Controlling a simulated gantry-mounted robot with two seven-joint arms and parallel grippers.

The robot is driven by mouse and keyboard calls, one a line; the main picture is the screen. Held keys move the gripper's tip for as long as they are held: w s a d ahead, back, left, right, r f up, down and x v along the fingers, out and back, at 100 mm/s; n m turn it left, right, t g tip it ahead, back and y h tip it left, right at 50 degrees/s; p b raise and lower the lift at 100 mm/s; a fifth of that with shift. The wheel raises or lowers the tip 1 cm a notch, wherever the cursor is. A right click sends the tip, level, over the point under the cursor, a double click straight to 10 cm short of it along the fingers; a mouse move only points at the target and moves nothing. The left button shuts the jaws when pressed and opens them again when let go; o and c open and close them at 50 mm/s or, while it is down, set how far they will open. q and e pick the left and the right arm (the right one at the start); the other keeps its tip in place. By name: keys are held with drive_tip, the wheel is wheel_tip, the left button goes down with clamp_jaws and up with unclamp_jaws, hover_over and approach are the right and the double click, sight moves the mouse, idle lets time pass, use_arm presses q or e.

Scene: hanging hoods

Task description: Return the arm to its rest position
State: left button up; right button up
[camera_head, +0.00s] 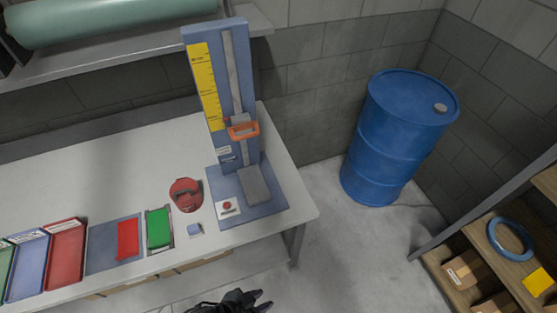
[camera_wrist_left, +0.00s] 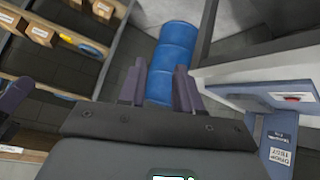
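My left gripper (camera_head: 262,300) is at the bottom edge of the head view, in front of the bench and over the floor. Its two dark fingers also show in the left wrist view (camera_wrist_left: 159,88). They stand apart with nothing between them, so it is open and empty. A dark finger-like piece at the left edge of the wrist view may belong to my right arm; the right gripper does not show in the head view.
The white bench (camera_head: 120,165) holds a blue drop-test stand (camera_head: 240,70), a red round object (camera_head: 186,195) and coloured trays (camera_head: 65,255). A blue barrel (camera_head: 390,140) stands by the wall. Shelves (camera_head: 500,270) with boxes are at right. Floor (camera_head: 345,260) between is clear.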

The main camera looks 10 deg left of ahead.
use_arm(q)
drive_tip(key=s+a+r+n+g+y, duration=0.1)
drive_tip(key=a+r+n+y, duration=0.2)
drive_tip(key=a, duration=0.4)
drive_tip(key=s+a+r+n+g+y, duration=0.1)
drive_tip(key=a+r+n+y, duration=0.2)
drive_tip(key=a, duration=0.4)
wheel_tip(320, 180, up, 17)
drive_tip(key=m+p, duration=0.1)
drive_tip(key=p, duration=1.6)
drive_tip(key=shift+s+r+m, duration=0.2)
drive_tip(key=shift+s+m, duration=0.1)
drive_tip(key=shift+s, duration=0.1)
drive_tip(key=shift+d, duration=0.1)
